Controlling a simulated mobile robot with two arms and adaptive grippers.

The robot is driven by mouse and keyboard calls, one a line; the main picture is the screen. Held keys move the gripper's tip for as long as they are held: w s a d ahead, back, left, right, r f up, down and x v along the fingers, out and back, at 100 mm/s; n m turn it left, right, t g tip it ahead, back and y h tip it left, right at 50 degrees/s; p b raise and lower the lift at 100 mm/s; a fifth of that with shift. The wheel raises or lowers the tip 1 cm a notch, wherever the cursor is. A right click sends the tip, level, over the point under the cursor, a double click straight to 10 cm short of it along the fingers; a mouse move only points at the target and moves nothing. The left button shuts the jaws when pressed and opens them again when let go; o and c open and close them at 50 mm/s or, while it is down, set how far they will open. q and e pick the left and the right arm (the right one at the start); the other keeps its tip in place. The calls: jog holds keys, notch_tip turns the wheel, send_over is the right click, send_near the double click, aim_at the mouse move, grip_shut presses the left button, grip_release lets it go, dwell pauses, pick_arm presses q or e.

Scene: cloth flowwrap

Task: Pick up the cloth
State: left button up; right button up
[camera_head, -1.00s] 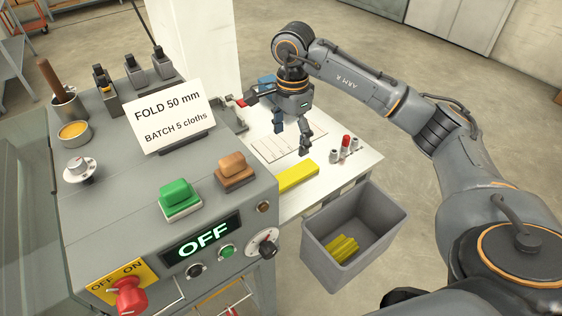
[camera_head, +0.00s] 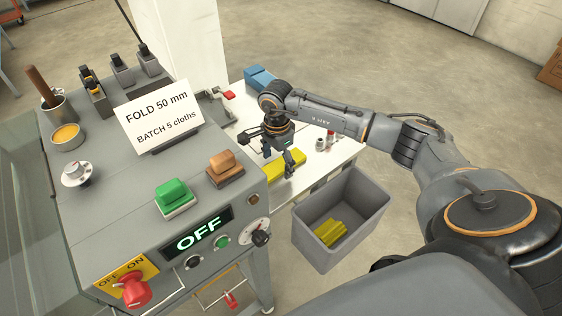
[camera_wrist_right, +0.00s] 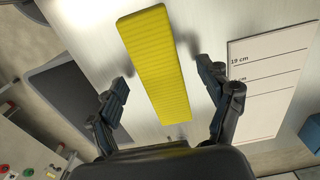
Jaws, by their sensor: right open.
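A folded yellow cloth (camera_head: 284,167) lies on the white table, a long flat bar shape. It also shows in the right wrist view (camera_wrist_right: 153,62), running between and beyond the fingers. My right gripper (camera_head: 268,163) is open and empty above the cloth, partly covering it in the head view. In the wrist view its two fingers (camera_wrist_right: 172,103) stand apart on either side of the cloth's near end. My left gripper is not in view.
The grey machine (camera_head: 225,185), reading OFF, is close on the left. Small pegs, one red-topped (camera_head: 330,137), stand right of the gripper. Blue blocks (camera_head: 259,78) lie behind.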

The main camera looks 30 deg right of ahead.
jog(key=shift+f, duration=0.2)
jog(key=c, duration=0.8)
jog(key=shift+c, duration=0.2)
